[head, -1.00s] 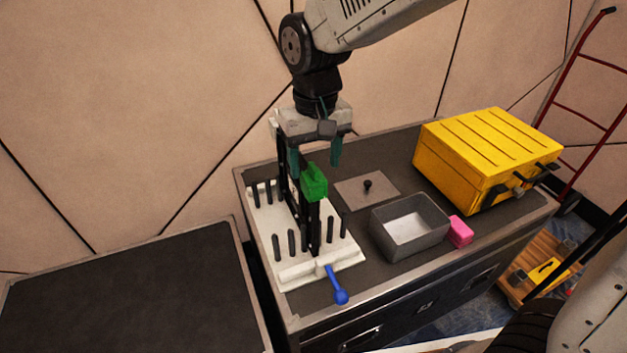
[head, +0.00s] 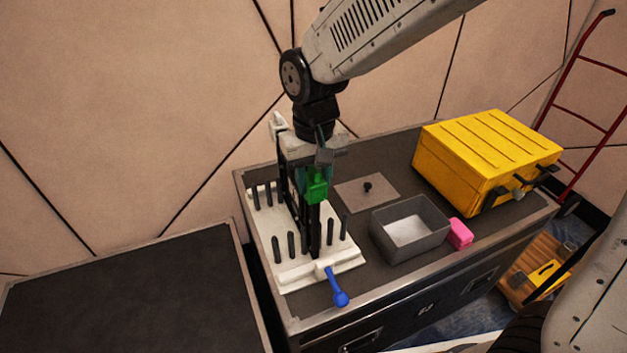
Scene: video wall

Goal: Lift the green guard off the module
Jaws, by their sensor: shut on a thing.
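The green guard (head: 317,187) sits on the upper front corner of the dark upright module (head: 310,228). The module stands in the white pegged base (head: 305,268) on the bench. My gripper (head: 313,180) points down from above and is shut on the green guard. Its teal fingers partly hide the guard, and the far finger is mostly hidden. I cannot see a gap between guard and module.
A blue-handled lever (head: 338,294) sticks out from the base's front. To the right are a flat plate with a black knob (head: 367,188), an open grey bin (head: 410,232), a pink block (head: 460,234) and a yellow case (head: 487,158). The left bench (head: 135,295) is bare.

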